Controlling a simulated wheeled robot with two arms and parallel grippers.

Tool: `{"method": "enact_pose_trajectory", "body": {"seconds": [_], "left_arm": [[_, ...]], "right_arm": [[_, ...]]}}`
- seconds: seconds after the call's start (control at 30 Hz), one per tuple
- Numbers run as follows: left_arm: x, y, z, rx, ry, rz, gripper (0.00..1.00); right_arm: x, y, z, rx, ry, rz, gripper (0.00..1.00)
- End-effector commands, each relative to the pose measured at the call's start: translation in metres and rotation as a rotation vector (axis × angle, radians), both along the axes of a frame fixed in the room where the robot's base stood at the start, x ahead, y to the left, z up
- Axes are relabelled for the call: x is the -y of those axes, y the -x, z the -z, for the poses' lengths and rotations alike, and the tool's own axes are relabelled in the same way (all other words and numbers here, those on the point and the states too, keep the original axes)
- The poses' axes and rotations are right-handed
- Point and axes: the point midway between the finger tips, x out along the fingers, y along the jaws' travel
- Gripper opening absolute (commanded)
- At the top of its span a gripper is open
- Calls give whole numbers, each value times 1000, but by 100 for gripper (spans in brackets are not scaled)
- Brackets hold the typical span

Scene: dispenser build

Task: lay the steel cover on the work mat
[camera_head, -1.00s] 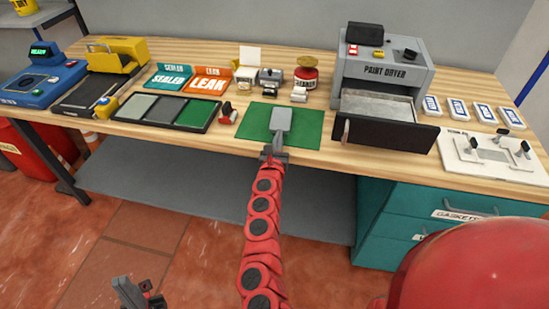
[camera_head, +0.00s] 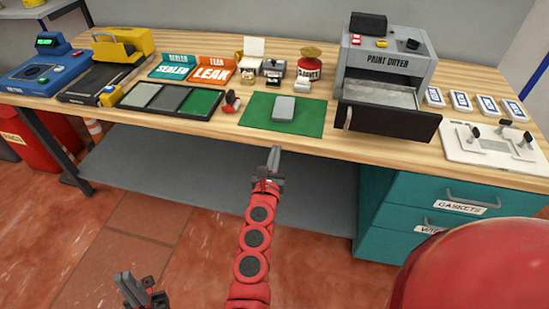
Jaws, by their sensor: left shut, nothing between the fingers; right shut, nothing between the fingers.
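The steel cover (camera_head: 284,108), a small grey rounded plate, lies flat on the green work mat (camera_head: 257,120), near its middle. The mat shows around it on all sides. My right gripper (camera_head: 276,152), at the end of the red arm in the middle of the view, is shut and empty. It appears in front of the table's front edge, apart from the cover and the mat. My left gripper (camera_head: 126,282) is shut and empty at the lower left, well away from the table top.
A tray with three panels (camera_head: 172,101) and a small red-and-black item (camera_head: 232,101) are left of the mat. The paint dryer (camera_head: 385,75), its drawer (camera_head: 388,121) pulled out, stands to the right. A white fixture plate (camera_head: 490,146) lies at the far right. Small containers stand behind the mat.

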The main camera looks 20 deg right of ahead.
Motion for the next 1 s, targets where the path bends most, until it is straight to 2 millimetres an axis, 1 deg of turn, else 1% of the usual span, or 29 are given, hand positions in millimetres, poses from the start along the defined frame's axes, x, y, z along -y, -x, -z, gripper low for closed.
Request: {"method": "enact_pose_trajectory", "body": {"seconds": [0.07,0.23,0.77,0.87,0.97,1.0], "left_arm": [[0,0,-1,0,0,0,0],[0,0,-1,0,0,0,0],[0,0,-2,0,0,0,0],[0,0,-7,0,0,0,0],[0,0,-19,0,0,0,0],[0,0,-25,0,0,0,0]], "right_arm": [[-6,6,0,-1,0,-4,0],[-8,13,0,-1,-1,-2,0],[-8,14,0,-6,9,2,0],[-2,20,-2,-54,120,35,0],[15,40,-10,-172,405,141,0],[23,52,-18,-234,566,204,0]]}}
